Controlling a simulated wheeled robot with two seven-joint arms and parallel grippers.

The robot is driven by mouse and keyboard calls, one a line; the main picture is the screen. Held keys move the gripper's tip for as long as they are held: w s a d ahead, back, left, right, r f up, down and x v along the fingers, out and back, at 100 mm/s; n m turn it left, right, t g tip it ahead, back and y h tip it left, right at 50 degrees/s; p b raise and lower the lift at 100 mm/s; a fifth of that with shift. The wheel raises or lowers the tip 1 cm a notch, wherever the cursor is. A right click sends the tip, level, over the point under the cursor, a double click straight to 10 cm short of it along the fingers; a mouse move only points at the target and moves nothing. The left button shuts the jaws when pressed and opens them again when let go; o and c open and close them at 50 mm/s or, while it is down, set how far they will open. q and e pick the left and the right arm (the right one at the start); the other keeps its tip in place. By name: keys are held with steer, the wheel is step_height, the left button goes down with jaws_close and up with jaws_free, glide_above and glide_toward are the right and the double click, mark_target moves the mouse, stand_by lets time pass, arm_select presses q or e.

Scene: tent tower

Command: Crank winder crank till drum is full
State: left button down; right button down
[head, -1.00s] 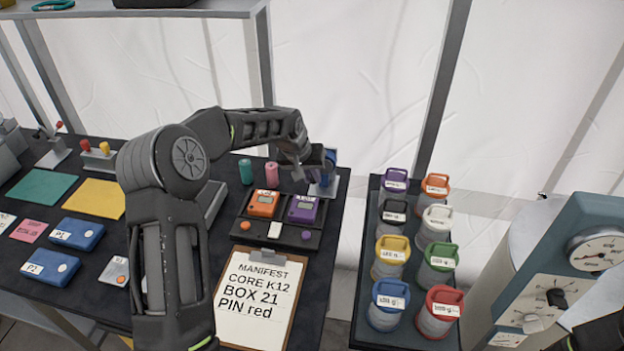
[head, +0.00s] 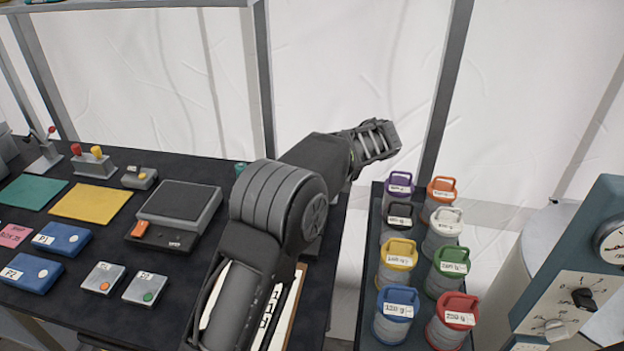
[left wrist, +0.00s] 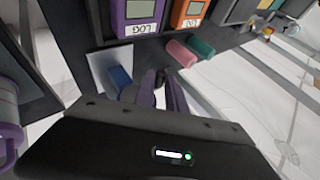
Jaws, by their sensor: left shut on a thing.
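In the left wrist view the winder's blue body (left wrist: 119,78) stands on a pale plate (left wrist: 98,68) at the table edge. My left gripper (left wrist: 162,82) is beside it, its fingers shut on a small part that they mostly cover; it appears to be the winder crank. The drum and how full it is cannot be made out. In the head view my left arm hides the winder, and the gripper's fingers do not show. My right gripper is not in view.
Purple (left wrist: 138,14) and orange (left wrist: 187,12) log boxes, with pink (left wrist: 181,53) and teal (left wrist: 201,47) cylinders, are close to the gripper. A tray (head: 368,285) of several coloured weights stands right of the table, across a gap.

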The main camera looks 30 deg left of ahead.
arm_select(q)
steer(key=m+y+b, duration=0.1)
steer(key=y, duration=0.2)
steer(key=d+m+y+b, duration=0.1)
steer(key=y, duration=0.2)
steer(key=d+r+y, duration=0.1)
steer(key=y, duration=0.2)
steer(key=shift+w+m+b, duration=0.25)
steer(key=shift+m+b, duration=0.15)
steer(key=c, duration=1.4)
jaws_free()
steer(key=shift+o, duration=0.2)
